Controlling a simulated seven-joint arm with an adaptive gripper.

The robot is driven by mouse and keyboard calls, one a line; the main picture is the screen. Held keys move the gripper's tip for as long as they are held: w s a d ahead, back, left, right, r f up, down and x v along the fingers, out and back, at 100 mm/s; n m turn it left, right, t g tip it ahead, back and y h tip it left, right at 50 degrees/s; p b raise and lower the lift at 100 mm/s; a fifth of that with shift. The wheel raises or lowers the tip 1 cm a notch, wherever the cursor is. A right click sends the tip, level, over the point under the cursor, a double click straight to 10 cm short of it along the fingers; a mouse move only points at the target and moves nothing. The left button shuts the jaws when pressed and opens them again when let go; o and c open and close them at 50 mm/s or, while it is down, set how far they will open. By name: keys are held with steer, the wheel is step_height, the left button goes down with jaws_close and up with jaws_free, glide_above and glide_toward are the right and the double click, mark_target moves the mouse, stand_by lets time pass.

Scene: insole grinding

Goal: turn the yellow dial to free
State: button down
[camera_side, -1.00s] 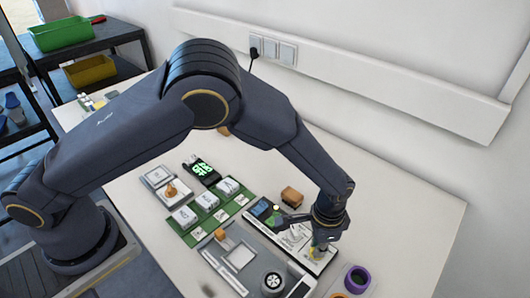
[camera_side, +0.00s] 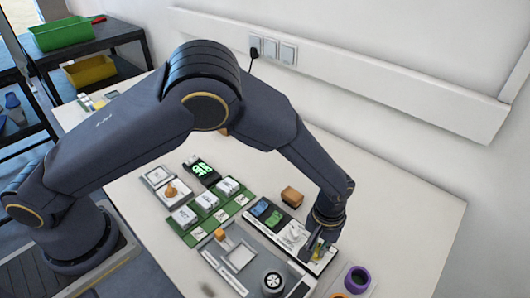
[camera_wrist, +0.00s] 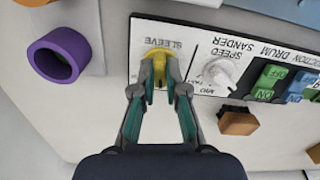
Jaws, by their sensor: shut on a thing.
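The yellow dial (camera_wrist: 152,62) sits on the white panel (camera_wrist: 205,45) under the word SLEEVE in the wrist view. My gripper (camera_wrist: 158,82) is shut on the dial, with a finger on each side of it. In the side view my gripper (camera_side: 318,238) points down at the right end of the panel, and a little of the yellow dial (camera_side: 320,252) shows between the fingers. The fingers hide part of the dial, and I cannot read its setting.
A white SPEED knob (camera_wrist: 217,74) and green and blue buttons (camera_wrist: 270,80) share the panel. A purple ring (camera_wrist: 60,54) and a wooden brush (camera_wrist: 238,121) lie nearby. A grey tray with a wheel (camera_side: 273,282) stands in front. The table's right part (camera_side: 410,210) is clear.

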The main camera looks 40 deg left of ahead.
mark_target(318, 248)
steer(key=n, duration=0.5)
steer(key=shift+n, duration=0.4)
stand_by(0.3)
steer(key=c, duration=1.2)
jaws_free()
steer(key=shift+r, duration=0.1)
step_height(318, 248, up, 12)
